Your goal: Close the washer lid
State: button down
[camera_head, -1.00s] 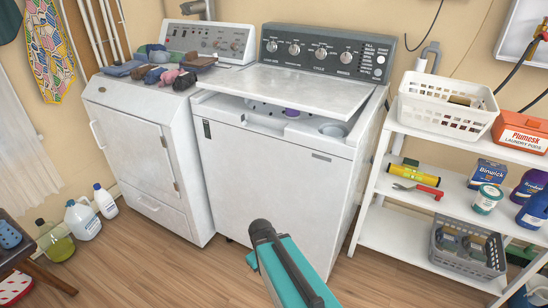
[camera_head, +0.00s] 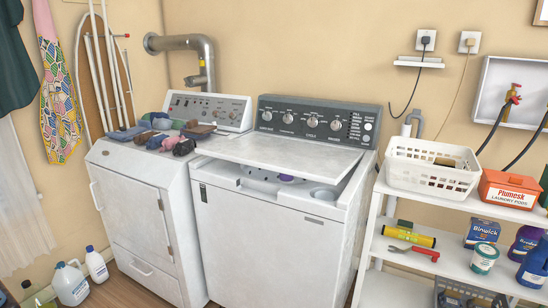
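The white top-loading washer (camera_head: 262,245) stands in the middle of the view, with a dark control panel (camera_head: 315,121) at its back. Its flat white lid (camera_head: 285,153) is partly open: the front edge is raised above the washer top and leaves a gap. Through the gap I see the rim of the opening, a small purple thing (camera_head: 286,177) and a round pale part at the right. Most of the inside is hidden under the lid. My gripper is not in view.
A white dryer (camera_head: 135,220) stands close on the left, with folded socks on top. A white shelf (camera_head: 400,245) is on the right, holding a white basket (camera_head: 433,167), an orange box (camera_head: 509,188) and bottles. White jugs stand on the floor at lower left.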

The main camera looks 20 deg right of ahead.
aim_at(321, 163)
jog(key=k, duration=1.35)
jog(key=z, duration=0.15)
jog(key=i, duration=1.3)
jog(key=u, duration=0.7)
jog(key=i, duration=0.6)
jog(key=u, duration=0.35)
